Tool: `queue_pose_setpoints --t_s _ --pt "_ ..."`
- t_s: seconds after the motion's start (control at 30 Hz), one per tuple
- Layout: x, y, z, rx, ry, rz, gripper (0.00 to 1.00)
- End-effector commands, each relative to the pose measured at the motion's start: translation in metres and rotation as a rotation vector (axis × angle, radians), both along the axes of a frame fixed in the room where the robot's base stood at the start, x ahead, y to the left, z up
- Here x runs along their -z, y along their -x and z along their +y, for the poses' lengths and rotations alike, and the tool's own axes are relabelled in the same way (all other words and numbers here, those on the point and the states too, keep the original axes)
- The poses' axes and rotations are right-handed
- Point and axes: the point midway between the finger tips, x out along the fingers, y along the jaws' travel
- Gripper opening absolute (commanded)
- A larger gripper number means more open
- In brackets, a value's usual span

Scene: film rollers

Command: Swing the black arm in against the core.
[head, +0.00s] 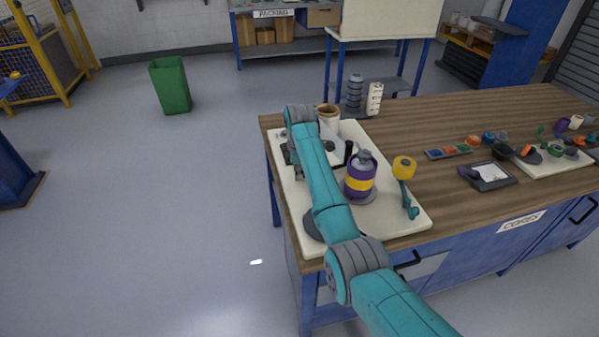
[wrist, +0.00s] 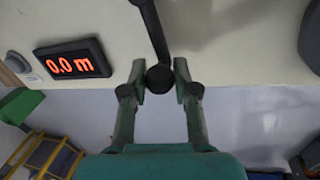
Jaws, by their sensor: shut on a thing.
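The black arm (wrist: 152,27) is a thin dark rod with a round knob (wrist: 159,79) at its end, seen in the wrist view over the edge of a pale board. My gripper (wrist: 160,74) has its two teal fingers closed on either side of this knob. In the head view my gripper (head: 294,165) is mostly hidden by my own arm, at the left side of the board (head: 400,222). A brown tube (head: 328,112), which looks like the core, stands upright at the board's back. The gap between the black arm and the tube cannot be judged.
A display (wrist: 73,62) reads 0.0 m. A purple roller with a yellow band (head: 360,180) stands right of my arm, beside a yellow knob (head: 404,167) and a teal crank (head: 408,203). White and grey stacks (head: 374,99) stand behind. Open floor lies left of the bench.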

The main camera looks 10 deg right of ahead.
Motion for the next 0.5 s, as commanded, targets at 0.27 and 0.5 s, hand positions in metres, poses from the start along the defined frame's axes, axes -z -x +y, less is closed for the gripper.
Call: queue_pose_setpoints --t_s 0.27,0.5 --pt "-0.001 -0.016 0.0 0.208 0.001 0.0 0.0" --pt "-0.001 -0.026 -0.001 0.355 0.001 0.0 0.0"
